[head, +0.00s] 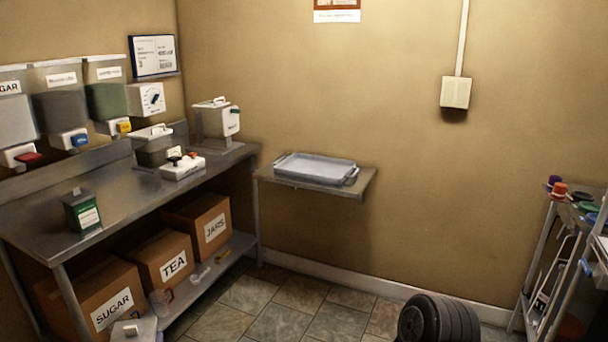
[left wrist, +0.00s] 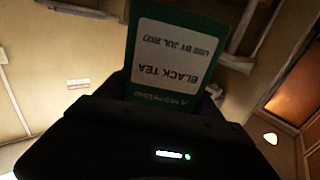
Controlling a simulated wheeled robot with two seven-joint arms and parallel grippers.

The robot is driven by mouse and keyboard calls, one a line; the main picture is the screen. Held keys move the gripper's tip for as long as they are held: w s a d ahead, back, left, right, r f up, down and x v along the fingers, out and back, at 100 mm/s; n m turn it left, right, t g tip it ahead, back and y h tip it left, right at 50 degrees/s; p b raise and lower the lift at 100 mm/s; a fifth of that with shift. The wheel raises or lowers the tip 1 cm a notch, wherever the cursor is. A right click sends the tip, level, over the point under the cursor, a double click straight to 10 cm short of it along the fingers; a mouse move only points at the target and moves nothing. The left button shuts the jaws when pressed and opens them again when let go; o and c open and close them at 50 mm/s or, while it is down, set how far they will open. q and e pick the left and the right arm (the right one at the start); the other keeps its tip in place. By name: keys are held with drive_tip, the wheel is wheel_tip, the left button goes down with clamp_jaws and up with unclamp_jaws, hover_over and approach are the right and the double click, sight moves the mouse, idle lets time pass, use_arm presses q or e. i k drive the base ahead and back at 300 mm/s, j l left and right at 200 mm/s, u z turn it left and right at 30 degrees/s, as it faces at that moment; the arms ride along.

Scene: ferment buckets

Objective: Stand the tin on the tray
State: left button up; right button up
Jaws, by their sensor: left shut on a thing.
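The grey tray (head: 315,170) lies empty on a small wall shelf near the middle of the head view. In the left wrist view, a green tin (left wrist: 172,55) with a white label reading BLACK TEA fills the upper middle. Its label appears upside down. My left gripper (left wrist: 166,98) is shut on this tin, and its dark body hides the tin's lower part in the picture. I cannot make out this grip in the head view. My right gripper is not in view.
Another dark green tin (head: 82,212) stands on the metal bench (head: 125,195) at the left. Dispensers and a scale (head: 183,167) stand behind it. Labelled cardboard boxes (head: 165,258) are underneath. A rack (head: 555,250) stands at right. The wall shelf (head: 363,186) has little room around the tray.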

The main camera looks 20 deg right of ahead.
sight(329, 174)
drive_tip(key=z, duration=1.9)
drive_tip(key=i+j, duration=0.3)
drive_tip(key=j, duration=0.15)
drive_tip(key=i+j, duration=0.3)
drive_tip(key=j, duration=0.15)
drive_tip(key=i+j, duration=0.3)
drive_tip(key=j, duration=0.15)
drive_tip(key=i+j, duration=0.3)
drive_tip(key=j, duration=0.15)
drive_tip(key=i+j, duration=0.3)
drive_tip(key=j, duration=0.15)
drive_tip(key=i+z, duration=0.05)
